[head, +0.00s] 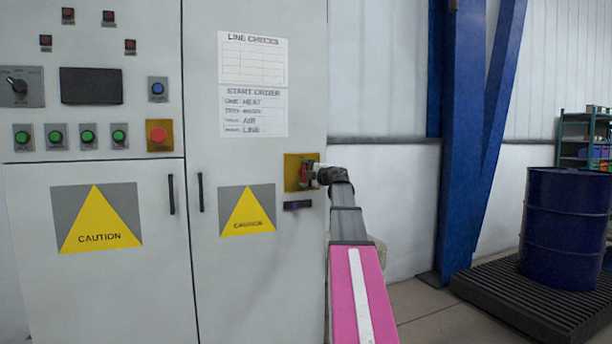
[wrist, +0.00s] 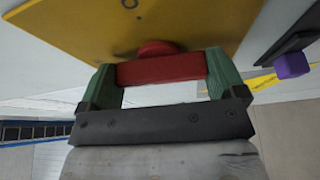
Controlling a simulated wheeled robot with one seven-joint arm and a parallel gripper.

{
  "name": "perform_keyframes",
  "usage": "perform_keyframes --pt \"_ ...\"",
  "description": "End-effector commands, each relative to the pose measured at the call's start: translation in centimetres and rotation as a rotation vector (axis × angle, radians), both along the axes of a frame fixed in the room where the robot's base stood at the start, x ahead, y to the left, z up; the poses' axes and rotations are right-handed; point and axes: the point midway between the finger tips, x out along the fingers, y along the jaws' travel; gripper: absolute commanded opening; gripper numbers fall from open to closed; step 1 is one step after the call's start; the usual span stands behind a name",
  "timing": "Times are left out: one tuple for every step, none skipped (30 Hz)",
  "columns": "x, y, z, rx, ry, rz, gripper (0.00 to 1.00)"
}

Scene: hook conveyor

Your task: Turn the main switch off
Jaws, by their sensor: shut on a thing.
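The main switch is a red handle (head: 304,174) on a yellow plate (head: 291,171), at the right side of the grey cabinet's right door. In the wrist view the red handle (wrist: 160,68) lies crosswise between my two green fingers, with its round red hub behind it on the yellow plate (wrist: 205,25). My gripper (wrist: 162,80) is shut on the handle. A round mark shows at the plate's top edge in the wrist view; the other markings are hidden or cut off. In the head view my arm covers part of the handle, so its angle is hard to tell.
A dark bar with a purple part (head: 298,205) sits just below the switch; the purple part (wrist: 292,65) is at right in the wrist view. A blue drum (head: 565,228) stands on a dark pallet at right.

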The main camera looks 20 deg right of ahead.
Motion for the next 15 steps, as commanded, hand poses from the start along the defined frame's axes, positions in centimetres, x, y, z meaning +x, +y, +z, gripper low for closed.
perform_keyframes --pt "-0.04 0.05 -0.03 -0.023 -0.001 0.002 0.66" --pt "-0.05 0.06 -0.01 -0.035 -0.001 0.002 0.66" --pt "-0.05 0.06 -0.01 -0.05 -0.001 0.001 0.66" --pt "-0.05 0.06 -0.01 -0.06 -0.002 0.001 0.66" --pt "-0.06 0.05 -0.02 -0.068 -0.001 0.001 0.66" --pt "-0.06 0.06 0.0 -0.077 -0.002 0.001 0.66" --pt "-0.06 0.06 0.0 -0.082 -0.002 0.001 0.66" --pt "-0.07 0.06 0.0 -0.089 -0.003 0.001 0.66" --pt "-0.06 0.07 0.0 -0.094 -0.003 0.001 0.66" --pt "-0.07 0.07 0.0 -0.099 -0.003 0.001 0.66" --pt "-0.07 0.07 0.0 -0.102 -0.004 0.001 0.66" --pt "-0.07 0.07 -0.01 -0.104 -0.003 0.001 0.66" --pt "-0.07 0.07 -0.01 -0.106 -0.003 0.001 0.66" --pt "-0.08 0.08 -0.02 -0.107 -0.004 0.001 0.66" --pt "-0.08 0.08 -0.02 -0.108 -0.003 0.001 0.66"
